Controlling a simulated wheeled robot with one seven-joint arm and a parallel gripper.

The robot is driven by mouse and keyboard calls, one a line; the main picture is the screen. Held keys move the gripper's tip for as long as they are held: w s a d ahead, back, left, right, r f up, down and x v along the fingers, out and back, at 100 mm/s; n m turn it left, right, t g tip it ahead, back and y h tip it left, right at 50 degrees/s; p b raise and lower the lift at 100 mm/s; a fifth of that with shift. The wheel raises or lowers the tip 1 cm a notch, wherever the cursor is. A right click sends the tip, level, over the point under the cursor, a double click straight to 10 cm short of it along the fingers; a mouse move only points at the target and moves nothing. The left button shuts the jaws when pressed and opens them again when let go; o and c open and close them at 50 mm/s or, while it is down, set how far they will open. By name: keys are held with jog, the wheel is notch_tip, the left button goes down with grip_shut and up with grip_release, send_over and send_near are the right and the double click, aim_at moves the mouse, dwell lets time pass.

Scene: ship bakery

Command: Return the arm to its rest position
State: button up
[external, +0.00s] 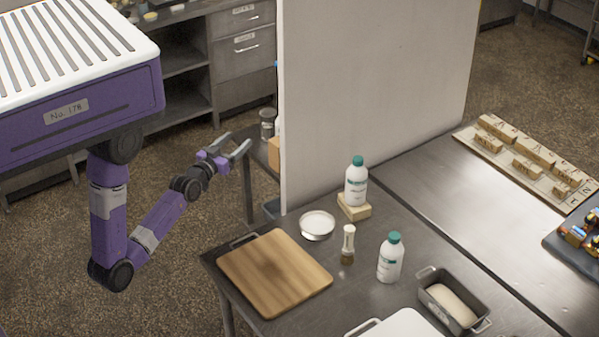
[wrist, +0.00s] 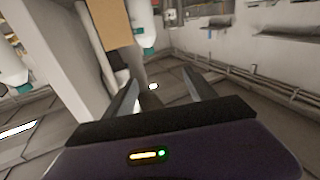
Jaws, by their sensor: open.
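My purple arm hangs below the robot body at the left in the external view, bent at its elbow. My gripper (external: 229,147) is open and empty, held in the air left of the metal table (external: 235,269) and near the edge of the white partition. In the wrist view my gripper (wrist: 160,90) shows two grey fingers spread apart with nothing between them.
The white partition (external: 375,85) stands to the right of my gripper. Cabinets stand behind.

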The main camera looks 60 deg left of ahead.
jog(key=s+d+f+m+g+h, duration=0.1)
jog(key=s+d+h, duration=0.1)
jog(key=s+d, duration=0.4)
jog(key=s+d+f+m+h, duration=0.1)
jog(key=s+d+m+h, duration=0.1)
jog(key=s+d, duration=0.4)
jog(key=s+d+f+m+g+h, duration=0.1)
jog(key=s+d, duration=0.5)
jog(key=s, duration=0.8)
jog(key=shift+s+f+m+g+h, duration=0.35)
jog(key=shift+f+m+h, duration=0.15)
jog(key=shift+h, duration=0.5)
